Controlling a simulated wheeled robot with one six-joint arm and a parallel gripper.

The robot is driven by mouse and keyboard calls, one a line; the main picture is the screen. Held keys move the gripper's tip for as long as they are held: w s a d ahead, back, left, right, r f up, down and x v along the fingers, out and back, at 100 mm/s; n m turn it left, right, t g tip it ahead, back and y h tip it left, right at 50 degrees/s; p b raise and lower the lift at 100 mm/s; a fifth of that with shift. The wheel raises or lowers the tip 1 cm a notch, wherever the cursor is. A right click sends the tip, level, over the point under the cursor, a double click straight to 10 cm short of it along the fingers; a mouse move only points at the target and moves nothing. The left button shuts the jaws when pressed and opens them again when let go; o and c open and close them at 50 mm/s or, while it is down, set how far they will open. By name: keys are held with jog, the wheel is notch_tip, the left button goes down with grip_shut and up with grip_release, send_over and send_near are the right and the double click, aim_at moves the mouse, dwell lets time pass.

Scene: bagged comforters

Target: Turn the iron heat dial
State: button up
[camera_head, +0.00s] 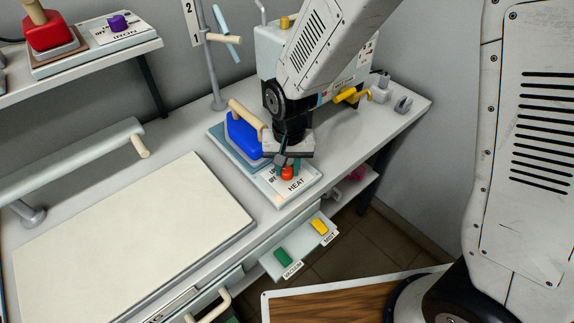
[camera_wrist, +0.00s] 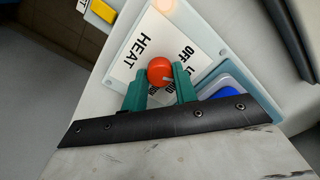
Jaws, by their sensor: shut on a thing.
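The heat dial is a round red knob (camera_head: 288,173) on a white panel (camera_head: 304,181) marked HEAT, at the front edge of the table. In the wrist view the red knob (camera_wrist: 160,71) sits between the two green fingertips of my gripper (camera_wrist: 161,85), with OFF and other partly hidden lettering around it. My gripper (camera_head: 287,165) reaches down from above and is shut on the knob. The blue iron (camera_head: 242,138) with a wooden handle stands on its rest just left of the panel. In the wrist view a blue edge (camera_wrist: 222,94) shows beside the fingers.
A yellow switch (camera_head: 320,226) and a green switch (camera_head: 283,257) sit on a ledge below the table edge. A pale machine with yellow knobs (camera_head: 346,96) stands behind my arm. A large pale board (camera_head: 130,235) lies at left. A red iron (camera_head: 46,32) is on the upper shelf.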

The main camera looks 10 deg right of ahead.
aim_at(288, 169)
jog(key=n, duration=0.4)
jog(key=shift+n, duration=0.3)
jog(key=shift+w+n, duration=0.1)
jog(key=shift+n, duration=2.1)
jog(key=o, duration=1)
jog(key=shift+c, duration=0.2)
notch_tip(288, 169, up, 8)
jog(key=shift+f, duration=0.1)
jog(key=shift+d, duration=0.1)
